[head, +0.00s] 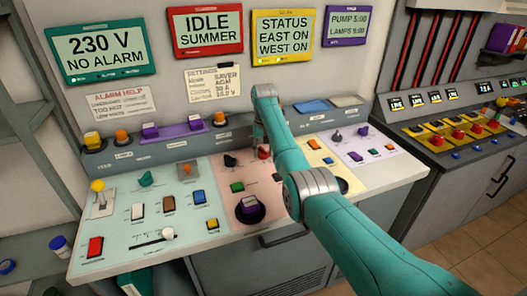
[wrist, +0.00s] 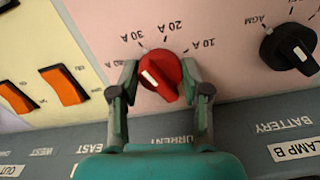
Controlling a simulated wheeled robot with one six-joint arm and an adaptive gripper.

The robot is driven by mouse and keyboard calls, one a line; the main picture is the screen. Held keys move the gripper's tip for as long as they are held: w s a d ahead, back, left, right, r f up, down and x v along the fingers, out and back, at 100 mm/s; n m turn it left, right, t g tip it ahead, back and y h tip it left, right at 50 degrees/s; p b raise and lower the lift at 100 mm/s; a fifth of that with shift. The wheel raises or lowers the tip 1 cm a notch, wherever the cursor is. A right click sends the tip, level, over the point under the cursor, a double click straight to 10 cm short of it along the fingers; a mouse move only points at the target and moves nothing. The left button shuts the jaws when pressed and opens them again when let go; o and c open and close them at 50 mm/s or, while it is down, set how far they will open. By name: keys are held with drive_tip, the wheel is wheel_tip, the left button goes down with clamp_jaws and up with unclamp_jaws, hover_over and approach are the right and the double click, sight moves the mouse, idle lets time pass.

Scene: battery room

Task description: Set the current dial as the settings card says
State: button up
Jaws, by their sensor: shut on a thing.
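The red current dial (wrist: 165,75) is in the middle of the wrist view, which sees the panel upside down. Marks for 10 A, 20 A and 30 A surround it, with another, partly hidden label at left. Its white pointer line is on the left side of the knob; its exact mark is unclear. My gripper (wrist: 160,88) has a finger on each side of the dial and is shut on it. In the head view, the red dial (head: 264,152) shows partly beside my arm. The settings card (head: 212,83) on the wall lists SAVER, AGM and what looks like 30 A.
A black battery knob (wrist: 290,48) marked AGM is close beside the dial. Orange switches (wrist: 63,85) lie on the other side. The console top (head: 140,215) holds several more switches and knobs. Wall displays, including the IDLE SUMMER screen (head: 205,30), stand behind.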

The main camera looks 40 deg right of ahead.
sight(264, 150)
drive_tip(key=o, duration=1.1)
drive_tip(key=shift+o, duration=0.2)
wheel_tip(264, 150, up, 12)
drive_tip(key=shift+s, duration=0.1)
idle(0.3)
